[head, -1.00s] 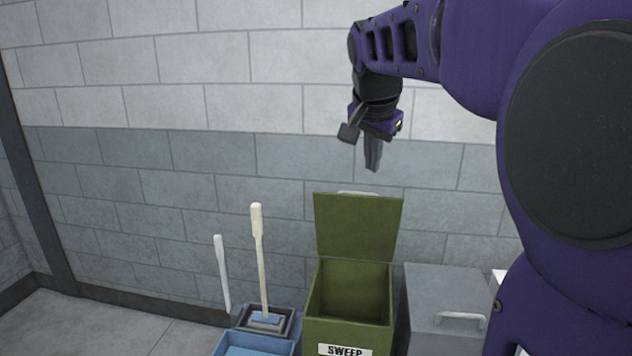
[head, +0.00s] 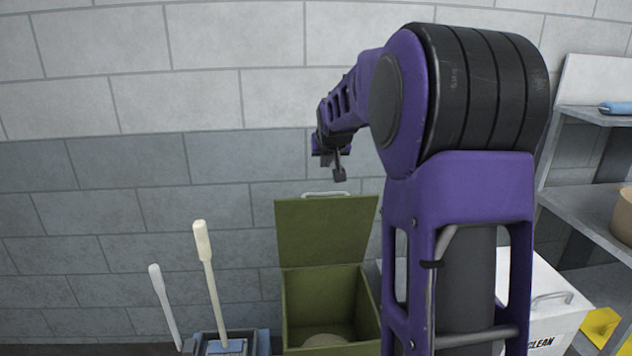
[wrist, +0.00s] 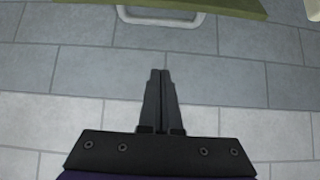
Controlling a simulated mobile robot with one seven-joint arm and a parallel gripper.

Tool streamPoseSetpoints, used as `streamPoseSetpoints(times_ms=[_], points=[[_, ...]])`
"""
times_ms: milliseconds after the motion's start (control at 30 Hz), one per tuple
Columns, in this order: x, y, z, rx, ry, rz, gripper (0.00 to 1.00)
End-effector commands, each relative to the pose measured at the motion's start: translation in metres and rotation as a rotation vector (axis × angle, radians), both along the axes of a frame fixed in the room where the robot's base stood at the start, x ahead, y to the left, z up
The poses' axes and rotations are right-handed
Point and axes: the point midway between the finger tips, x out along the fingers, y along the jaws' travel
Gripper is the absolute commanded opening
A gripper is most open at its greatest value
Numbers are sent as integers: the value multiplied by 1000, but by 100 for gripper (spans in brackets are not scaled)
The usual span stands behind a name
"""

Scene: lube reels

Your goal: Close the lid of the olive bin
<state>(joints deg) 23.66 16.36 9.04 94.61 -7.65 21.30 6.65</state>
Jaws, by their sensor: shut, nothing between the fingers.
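The olive bin (head: 297,307) stands against the block wall in the head view. Its lid (head: 325,230) is open and stands upright at the back, with a pale handle (head: 326,194) on its top edge. Something round and tan lies inside the bin. My gripper (head: 339,174) is above the lid, apart from it, and partly hidden by the wrist. In the wrist view my gripper (wrist: 160,72) has its fingers together and holds nothing. The lid's edge (wrist: 220,6) and the handle (wrist: 160,17) show at the top of that view, beyond the fingertips.
On the right are a white bin (head: 545,300), partly behind my arm, a grey shelf (head: 590,215) and a yellow object (head: 600,325). The block wall is close behind.

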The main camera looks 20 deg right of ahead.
Motion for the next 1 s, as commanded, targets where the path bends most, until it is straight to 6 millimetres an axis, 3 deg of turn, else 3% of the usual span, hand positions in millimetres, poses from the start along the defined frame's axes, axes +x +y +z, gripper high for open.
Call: streamPoseSetpoints(times_ms=[167,633,1000], points=[[10,-4,-10,-1,-2,4,0],[73,-22,-69,-1,-1,3,0],[41,-14,-85,-2,-2,3,0]])
